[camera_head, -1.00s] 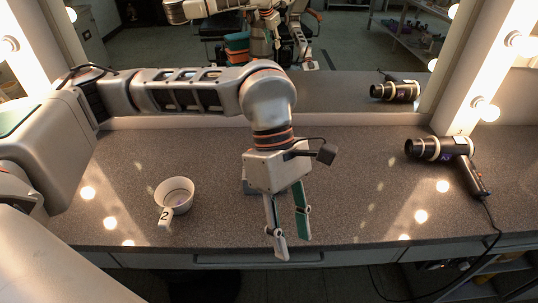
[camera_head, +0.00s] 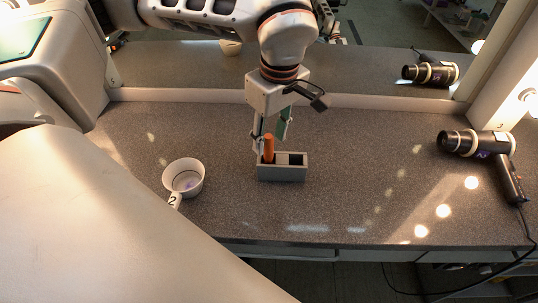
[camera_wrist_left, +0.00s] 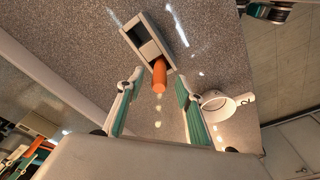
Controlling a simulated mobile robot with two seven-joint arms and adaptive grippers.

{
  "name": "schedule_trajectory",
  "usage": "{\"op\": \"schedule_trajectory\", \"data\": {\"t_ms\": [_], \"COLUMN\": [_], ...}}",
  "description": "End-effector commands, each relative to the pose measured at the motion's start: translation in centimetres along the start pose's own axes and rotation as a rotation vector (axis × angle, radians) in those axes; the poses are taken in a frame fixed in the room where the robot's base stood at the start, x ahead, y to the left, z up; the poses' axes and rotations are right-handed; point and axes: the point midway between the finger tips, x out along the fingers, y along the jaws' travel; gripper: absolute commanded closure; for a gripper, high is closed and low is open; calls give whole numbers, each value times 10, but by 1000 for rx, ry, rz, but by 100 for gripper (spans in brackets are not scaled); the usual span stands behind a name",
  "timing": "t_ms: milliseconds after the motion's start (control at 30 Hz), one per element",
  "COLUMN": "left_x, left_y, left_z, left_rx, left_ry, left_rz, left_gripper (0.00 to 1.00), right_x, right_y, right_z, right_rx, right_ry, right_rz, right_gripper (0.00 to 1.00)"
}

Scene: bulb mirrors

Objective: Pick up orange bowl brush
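The orange brush (camera_head: 268,149) stands upright in the left part of a small grey holder (camera_head: 282,173) on the counter; only its handle shows. In the left wrist view the orange handle (camera_wrist_left: 160,74) points toward the camera from the holder (camera_wrist_left: 142,30). My left gripper (camera_head: 271,145) points down over the holder, its green-padded fingers spread. In the wrist view the handle's end lies between the left gripper's fingertips (camera_wrist_left: 159,79), with gaps on both sides. Whether a finger touches it cannot be told. My right gripper is not in view.
A black hair dryer (camera_head: 478,143) with a cord lies at the right. A mirror (camera_head: 200,65) rises along the counter's back.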

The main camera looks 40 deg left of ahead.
Motion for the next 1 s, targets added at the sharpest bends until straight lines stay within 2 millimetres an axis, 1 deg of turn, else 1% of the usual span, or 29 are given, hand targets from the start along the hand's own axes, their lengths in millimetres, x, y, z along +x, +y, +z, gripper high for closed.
{"op": "schedule_trajectory", "data": {"t_ms": [33, 100, 200, 300, 467, 500, 567, 600, 1000], "left_x": [10, 20, 33, 36, 35, 35, 35, 35, 33], "left_y": [-1, -1, -1, 0, 0, 0, 0, 0, 0], "left_z": [-1, -1, -1, -1, -1, -1, -1, -1, -2], "left_rx": [0, 0, 0, -1, -1, -1, -1, -1, -1], "left_ry": [-1, -1, 0, 0, 0, 0, 0, 0, 0], "left_rz": [-5, -5, -4, -2, -1, -1, -1, -1, 0], "left_gripper": [64, 64, 64, 64, 64, 74, 90, 100, 100], "right_x": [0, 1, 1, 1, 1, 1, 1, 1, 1], "right_y": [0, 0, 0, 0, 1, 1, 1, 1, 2], "right_z": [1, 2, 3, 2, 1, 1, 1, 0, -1], "right_rx": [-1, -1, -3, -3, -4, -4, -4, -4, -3], "right_ry": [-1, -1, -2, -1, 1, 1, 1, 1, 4], "right_rz": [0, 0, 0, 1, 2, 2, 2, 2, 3], "right_gripper": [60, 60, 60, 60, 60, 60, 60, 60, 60]}}
